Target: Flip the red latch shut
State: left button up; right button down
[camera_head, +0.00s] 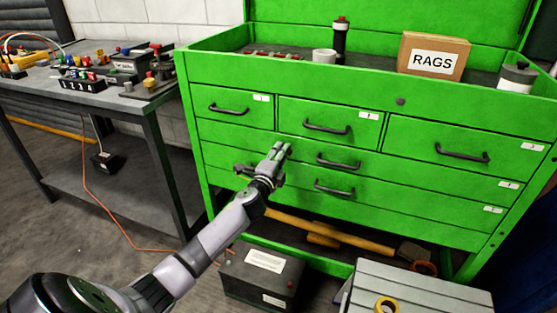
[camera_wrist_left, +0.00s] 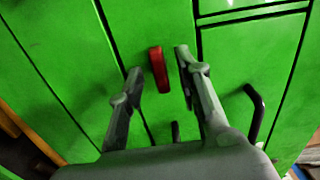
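The red latch (camera_wrist_left: 157,69) is a small upright red bar on the green front of the tool cabinet (camera_head: 240,133). In the left wrist view it shows between the two fingertips of my left gripper (camera_wrist_left: 160,66), near the edge of a drawer front. I cannot tell whether a finger touches it. In the head view my left gripper (camera_head: 280,149) is in front of the drawers at the cabinet's middle left, and the latch does not show there, probably hidden behind it. The gripper is open with nothing held. My right gripper is not in view.
Black drawer handles (camera_head: 327,126) stick out around my left gripper; one handle (camera_wrist_left: 255,112) is close to its right finger in the wrist view. Below are a black battery box (camera_head: 262,276), a wooden-handled hammer (camera_head: 330,232) and a grey case (camera_head: 420,290). A workbench (camera_head: 75,98) stands left.

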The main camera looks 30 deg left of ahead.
pick_arm(q)
jog(key=v, duration=1.2)
